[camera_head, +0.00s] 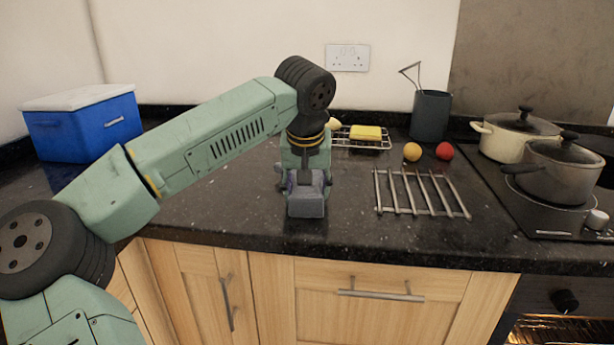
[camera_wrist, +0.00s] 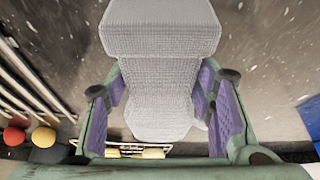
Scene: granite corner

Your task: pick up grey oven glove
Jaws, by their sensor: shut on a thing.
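The grey oven glove (camera_wrist: 160,30) is a pale, knitted-looking piece that fills the middle of the wrist view. My gripper (camera_wrist: 162,85) has its purple pads against the glove's two sides and is shut on it. In the head view my gripper (camera_head: 306,180) points down near the counter's front edge. The glove (camera_head: 306,208) shows there as a small grey block below and in front of the fingers. Part of the glove is hidden by the gripper. I cannot tell whether it rests on the counter or is just above it.
A metal trivet (camera_head: 420,193) lies to the right on the dark counter (camera_head: 235,195). Behind it are a yellow ball (camera_head: 412,152), a red ball (camera_head: 445,151) and a rack with a yellow sponge (camera_head: 366,133). Pots (camera_head: 557,172) stand on the hob. A blue box (camera_head: 85,125) stands left.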

